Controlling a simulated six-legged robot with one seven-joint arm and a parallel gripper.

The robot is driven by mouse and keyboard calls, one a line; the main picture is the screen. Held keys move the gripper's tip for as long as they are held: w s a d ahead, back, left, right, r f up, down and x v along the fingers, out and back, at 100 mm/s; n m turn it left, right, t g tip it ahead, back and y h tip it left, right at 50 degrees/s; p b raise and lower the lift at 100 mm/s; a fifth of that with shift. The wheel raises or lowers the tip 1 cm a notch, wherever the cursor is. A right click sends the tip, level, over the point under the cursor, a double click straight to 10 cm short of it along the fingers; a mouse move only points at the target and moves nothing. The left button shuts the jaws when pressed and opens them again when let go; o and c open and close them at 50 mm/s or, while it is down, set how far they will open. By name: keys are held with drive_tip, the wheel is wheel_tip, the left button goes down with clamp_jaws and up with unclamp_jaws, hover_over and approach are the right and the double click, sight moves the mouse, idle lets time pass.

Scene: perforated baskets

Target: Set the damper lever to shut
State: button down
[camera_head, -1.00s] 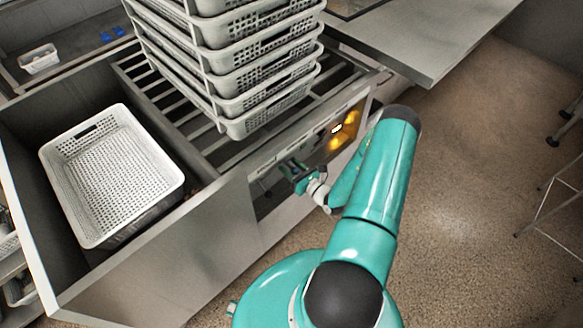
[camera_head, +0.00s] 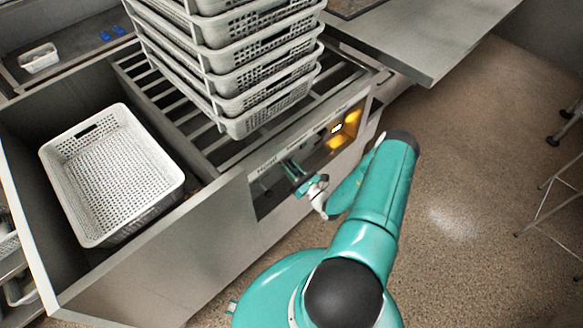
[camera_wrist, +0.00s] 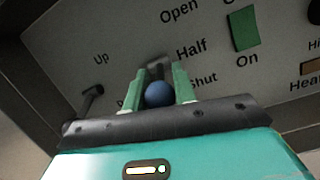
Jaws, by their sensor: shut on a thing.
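The damper lever's blue round knob (camera_wrist: 158,94) sits between the two green fingers of my gripper (camera_wrist: 168,88) in the wrist view. My gripper is shut on the knob. A short grey part of the lever shows behind it, just left of the "Half" label (camera_wrist: 191,47). The "Shut" label (camera_wrist: 203,80) is partly covered by a finger, and "Open" (camera_wrist: 179,12) stands higher up. In the head view my gripper (camera_head: 292,172) is at the control panel (camera_head: 325,135) on the bench front; the lever is too small to make out there.
A second dark lever (camera_wrist: 92,97) stands left of my gripper below the "Up" label. A green switch (camera_wrist: 243,28) marked "On" is at the right. A stack of perforated baskets (camera_head: 265,80) stands on the slatted bench, and another basket (camera_head: 70,190) sits in the left bay.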

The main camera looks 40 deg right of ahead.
drive_tip(key=shift+w+f+t+y, duration=0.15)
drive_tip(key=shift+f+t, duration=0.2)
drive_tip(key=shift+t, duration=0.45)
drive_tip(key=shift+w+f+t+y, duration=0.15)
drive_tip(key=shift+f+t, duration=0.15)
drive_tip(key=shift+t, duration=0.5)
drive_tip(key=c, duration=1.1)
unclamp_jaws()
drive_tip(key=shift+c, duration=0.2)
drive_tip(key=shift+s, duration=0.1)
drive_tip(key=v, duration=1.3)
drive_tip(key=shift+s+f, duration=0.25)
drive_tip(key=shift+f, duration=0.1)
drive_tip(key=shift+s, duration=0.1)
